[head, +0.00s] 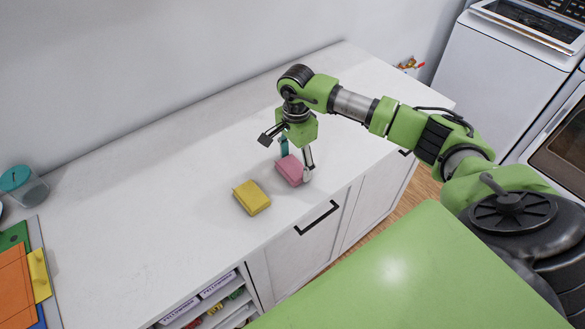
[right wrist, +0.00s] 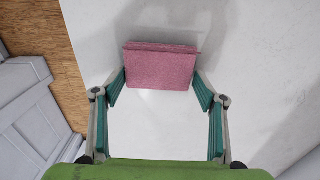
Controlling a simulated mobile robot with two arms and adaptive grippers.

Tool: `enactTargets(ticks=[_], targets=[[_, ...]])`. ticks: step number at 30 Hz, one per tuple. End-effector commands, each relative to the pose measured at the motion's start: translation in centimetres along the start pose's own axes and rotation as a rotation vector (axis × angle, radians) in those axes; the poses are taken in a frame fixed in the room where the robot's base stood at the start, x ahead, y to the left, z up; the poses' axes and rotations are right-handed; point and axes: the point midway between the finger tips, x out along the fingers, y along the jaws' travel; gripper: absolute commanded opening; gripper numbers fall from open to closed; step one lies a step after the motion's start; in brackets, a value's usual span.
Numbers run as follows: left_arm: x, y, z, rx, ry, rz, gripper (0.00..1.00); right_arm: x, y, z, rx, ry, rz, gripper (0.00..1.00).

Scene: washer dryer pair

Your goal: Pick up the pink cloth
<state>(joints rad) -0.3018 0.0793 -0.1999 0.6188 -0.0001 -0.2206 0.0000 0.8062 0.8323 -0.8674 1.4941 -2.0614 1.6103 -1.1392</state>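The pink cloth (head: 290,169) is a folded block lying on the white countertop, to the right of a yellow cloth (head: 251,197). In the right wrist view the pink cloth (right wrist: 160,66) lies at the top middle, just beyond and between the fingertips. My right gripper (head: 296,165) is open over the counter at the pink cloth, with its fingers on either side. In the right wrist view the gripper (right wrist: 160,88) shows both fingers spread wide, with bare counter between them. Whether the fingertips touch the cloth is hard to tell. My left gripper is out of view.
The white counter (head: 150,215) is mostly bare. A jar with a teal lid (head: 22,184) and coloured boards (head: 18,285) stand at the left. A black handle (head: 316,218) is on the cabinet front. White washer (head: 495,70) stands at the right. Shelves open below the counter edge.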

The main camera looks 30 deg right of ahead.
Motion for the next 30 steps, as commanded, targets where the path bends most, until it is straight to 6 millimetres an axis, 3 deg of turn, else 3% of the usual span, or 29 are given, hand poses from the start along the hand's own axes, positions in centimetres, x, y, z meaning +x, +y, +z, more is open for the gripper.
enactTargets(ticks=[13, 20, 27, 30], targets=[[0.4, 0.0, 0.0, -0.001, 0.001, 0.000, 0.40, -0.3, -0.1, -0.1, 0.001, 0.001, -0.001, 0.47], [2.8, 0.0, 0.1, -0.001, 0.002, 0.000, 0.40, -2.7, -0.2, -0.1, 0.000, 0.001, -0.007, 0.47], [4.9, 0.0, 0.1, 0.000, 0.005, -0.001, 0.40, -8.6, 1.4, 4.8, -0.006, -0.001, -0.008, 0.47], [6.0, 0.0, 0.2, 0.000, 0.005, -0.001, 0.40, -9.7, 2.4, 7.3, -0.008, 0.001, -0.005, 0.47]])
